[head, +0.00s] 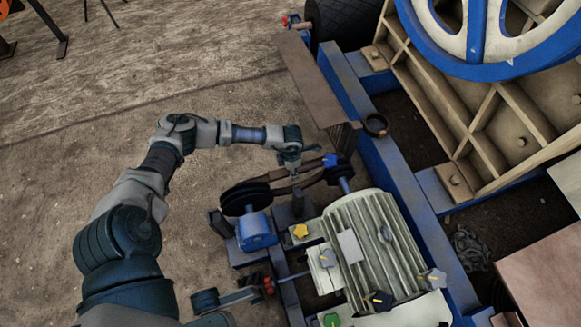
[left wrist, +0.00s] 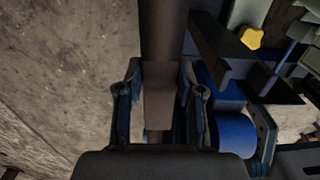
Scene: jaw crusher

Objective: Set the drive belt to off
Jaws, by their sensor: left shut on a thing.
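The drive belt (head: 284,188) is a brownish band. It runs between a dark pulley (head: 245,198) on a blue hub and the wheel by the blue shaft to its right. My left gripper (head: 291,163) reaches in from the left over the belt, with its fingers pointing down. In the left wrist view my left gripper (left wrist: 160,100) is shut, with a brown band, seemingly the belt (left wrist: 158,88), between its two fingers. The fingertips are partly hidden in the head view. I do not make out my right gripper.
A ribbed motor (head: 365,250) with coloured star knobs stands right of the belt. A yellow knob (head: 300,231) is close to the pulley. A brown plate (head: 310,80) and blue frame beam (head: 385,165) lie behind and right. Bare ground is free at left.

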